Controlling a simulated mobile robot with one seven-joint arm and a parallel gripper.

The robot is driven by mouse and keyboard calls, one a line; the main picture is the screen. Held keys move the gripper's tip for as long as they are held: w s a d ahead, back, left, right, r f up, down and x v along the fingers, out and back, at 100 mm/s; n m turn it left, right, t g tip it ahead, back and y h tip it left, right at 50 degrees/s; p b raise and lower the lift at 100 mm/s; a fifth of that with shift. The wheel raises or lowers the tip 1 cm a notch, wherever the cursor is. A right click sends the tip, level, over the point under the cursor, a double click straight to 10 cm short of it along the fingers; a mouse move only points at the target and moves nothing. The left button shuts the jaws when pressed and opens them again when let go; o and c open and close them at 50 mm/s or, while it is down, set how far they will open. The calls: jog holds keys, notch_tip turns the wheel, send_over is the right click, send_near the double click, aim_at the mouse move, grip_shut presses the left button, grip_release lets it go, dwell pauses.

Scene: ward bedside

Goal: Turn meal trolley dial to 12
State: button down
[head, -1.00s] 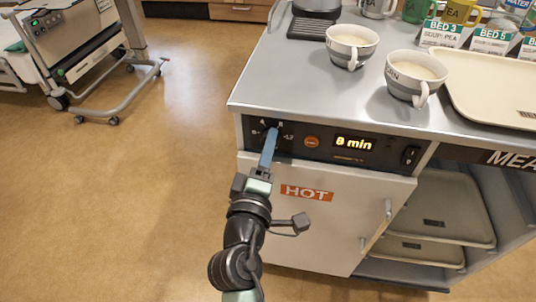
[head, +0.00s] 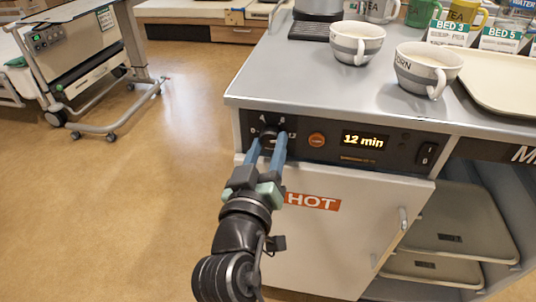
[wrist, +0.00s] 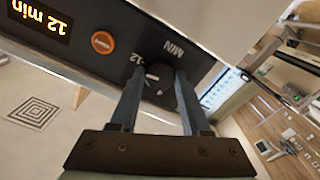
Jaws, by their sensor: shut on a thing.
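The meal trolley dial (head: 268,134) is a dark knob at the left of the black control panel (head: 395,149). The display (head: 365,141) reads "12 min". My gripper (head: 266,150) reaches up to the dial with its two blue fingers on either side of it. In the wrist view the fingers of my gripper (wrist: 157,85) are shut on the dial (wrist: 160,88), with the "12" mark beside the left finger. The fingers hide part of the dial. The display also shows upside down in the wrist view (wrist: 40,18).
An orange button (head: 317,140) and a rocker switch (head: 426,154) sit on the same panel. Below is the door marked HOT (head: 345,235) with its handle (head: 403,219). Two soup mugs (head: 357,42) stand on the trolley top (head: 310,85).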

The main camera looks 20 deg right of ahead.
jog(key=shift+m+b, duration=0.55)
jog(key=shift+m, duration=0.45)
jog(key=shift+c, duration=1.8)
grip_release()
jog(key=v, duration=1.3)
jog(key=shift+p, duration=0.35)
